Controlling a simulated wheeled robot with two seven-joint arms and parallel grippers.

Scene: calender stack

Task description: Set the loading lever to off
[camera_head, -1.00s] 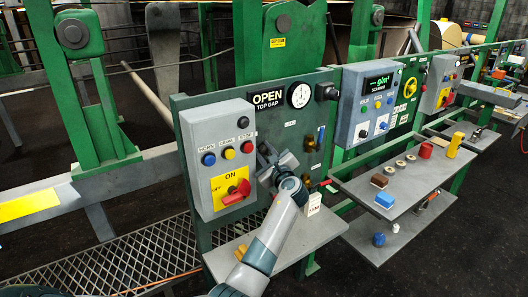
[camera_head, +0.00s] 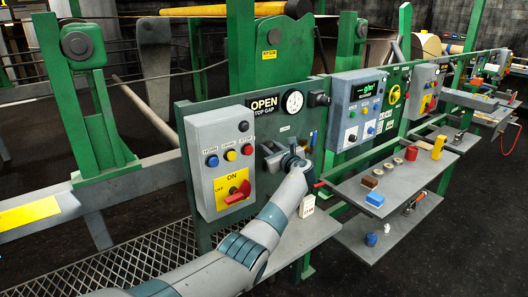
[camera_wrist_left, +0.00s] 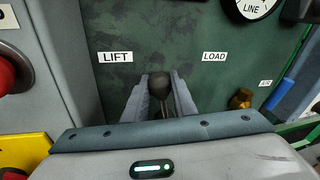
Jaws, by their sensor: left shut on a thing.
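The lever (camera_wrist_left: 159,84) has a dark round knob on a thin stem in the left wrist view. It stands between the LIFT label (camera_wrist_left: 115,57) and the LOAD label (camera_wrist_left: 214,57) on the green panel (camera_wrist_left: 180,30). My left gripper (camera_wrist_left: 160,98) is shut on the lever, one grey finger on each side. In the head view my left gripper (camera_head: 276,150) is at the panel, right of the grey switch box, and hides most of the lever. My right gripper is not in view.
The grey switch box (camera_head: 204,138) with a red rotary switch (camera_head: 238,194) is close on the left. A dial gauge (camera_head: 293,102) is above. A shelf (camera_head: 400,177) with loose parts lies right. A brass fitting (camera_wrist_left: 240,99) and blue handle (camera_wrist_left: 281,93) sit right of the lever.

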